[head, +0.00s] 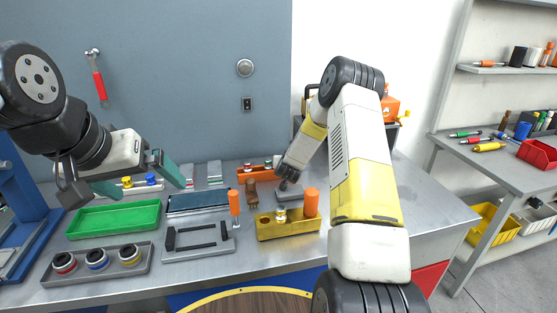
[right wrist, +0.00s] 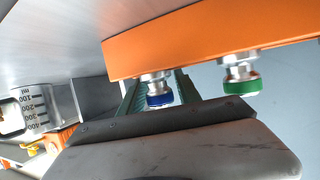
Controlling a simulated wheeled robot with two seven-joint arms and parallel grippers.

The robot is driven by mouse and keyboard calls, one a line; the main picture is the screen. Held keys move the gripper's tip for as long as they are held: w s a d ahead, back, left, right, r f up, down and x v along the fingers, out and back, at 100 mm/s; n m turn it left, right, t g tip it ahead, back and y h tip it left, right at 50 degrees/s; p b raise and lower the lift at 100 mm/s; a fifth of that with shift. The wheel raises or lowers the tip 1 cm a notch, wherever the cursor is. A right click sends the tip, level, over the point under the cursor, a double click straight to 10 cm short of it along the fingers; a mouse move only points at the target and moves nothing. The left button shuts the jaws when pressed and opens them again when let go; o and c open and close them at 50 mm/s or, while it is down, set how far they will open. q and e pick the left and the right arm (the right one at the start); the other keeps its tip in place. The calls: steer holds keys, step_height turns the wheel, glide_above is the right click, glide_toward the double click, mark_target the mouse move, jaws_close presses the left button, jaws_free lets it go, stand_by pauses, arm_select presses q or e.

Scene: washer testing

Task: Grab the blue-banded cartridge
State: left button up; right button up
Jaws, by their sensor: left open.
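The blue-banded cartridge (right wrist: 159,91) stands in the right wrist view at an orange rack (right wrist: 205,38), beside a green-banded cartridge (right wrist: 241,78). In the head view the orange rack (head: 258,175) is small, at the back of the bench, and the band colours there are hard to tell. My right gripper's teal fingers (right wrist: 157,92) show on either side of the blue-banded cartridge, with gaps. In the head view its fingers are hard to make out beyond my forearm. My left gripper (head: 148,188) is open and empty above the back of the green tray (head: 115,234).
A grey tray (head: 58,281) with red-, blue- and yellow-ringed round parts lies at the front left. A yellow block (head: 285,231) with orange-topped pieces stands right of the grey fixture (head: 198,252). A brown piece (head: 252,193) stands near the orange rack.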

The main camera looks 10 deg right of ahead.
jaws_close()
step_height(320, 180, up, 10)
stand_by(0.7)
